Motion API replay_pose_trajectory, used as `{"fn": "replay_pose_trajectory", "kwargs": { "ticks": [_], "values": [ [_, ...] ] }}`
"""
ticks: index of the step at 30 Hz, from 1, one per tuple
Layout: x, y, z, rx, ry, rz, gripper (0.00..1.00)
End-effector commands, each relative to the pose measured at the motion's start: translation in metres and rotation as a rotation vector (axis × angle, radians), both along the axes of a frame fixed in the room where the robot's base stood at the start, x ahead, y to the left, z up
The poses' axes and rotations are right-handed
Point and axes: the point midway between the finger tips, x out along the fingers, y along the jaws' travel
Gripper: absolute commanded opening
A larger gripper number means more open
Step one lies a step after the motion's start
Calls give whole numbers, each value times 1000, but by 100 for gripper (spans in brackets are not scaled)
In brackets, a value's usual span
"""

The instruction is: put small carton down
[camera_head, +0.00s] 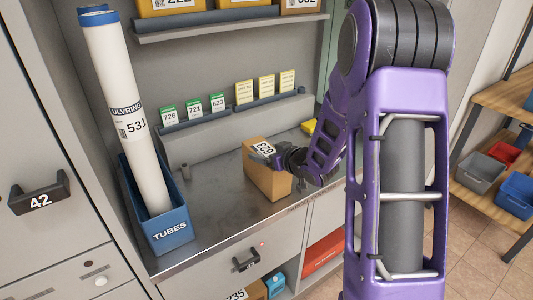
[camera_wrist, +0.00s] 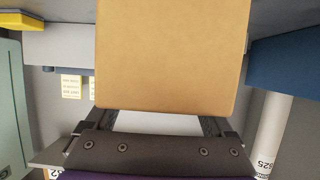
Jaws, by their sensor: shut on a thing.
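The small carton (camera_head: 264,172) is a tan box that stands upright on or just above the grey metal counter (camera_head: 215,205); I cannot tell whether its base touches. My gripper (camera_head: 275,158) is shut on the carton's upper part from the right side. In the wrist view the carton (camera_wrist: 172,55) fills the upper middle, between the fingers (camera_wrist: 145,125), and hides most of what lies beyond it.
A blue TUBES bin (camera_head: 165,228) with a tall white tube (camera_head: 128,110) stands left of the carton. Small cards (camera_head: 193,107) line a ledge behind. A yellow item (camera_head: 308,127) lies at the counter's back right. Bare counter lies between bin and carton.

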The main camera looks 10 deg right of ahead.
Motion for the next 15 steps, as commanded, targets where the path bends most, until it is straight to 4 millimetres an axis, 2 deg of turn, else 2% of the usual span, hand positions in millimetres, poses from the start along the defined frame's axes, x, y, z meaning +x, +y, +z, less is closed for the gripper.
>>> {"fn": "replay_pose_trajectory", "kwargs": {
  "ticks": [3,4,6,15],
  "values": [
    [0,0,-4,1,-2,0,0],
    [0,0,-3,0,0,0,91],
    [0,0,-3,0,1,0,100],
    [0,0,2,0,0,0,100]
  ]
}}
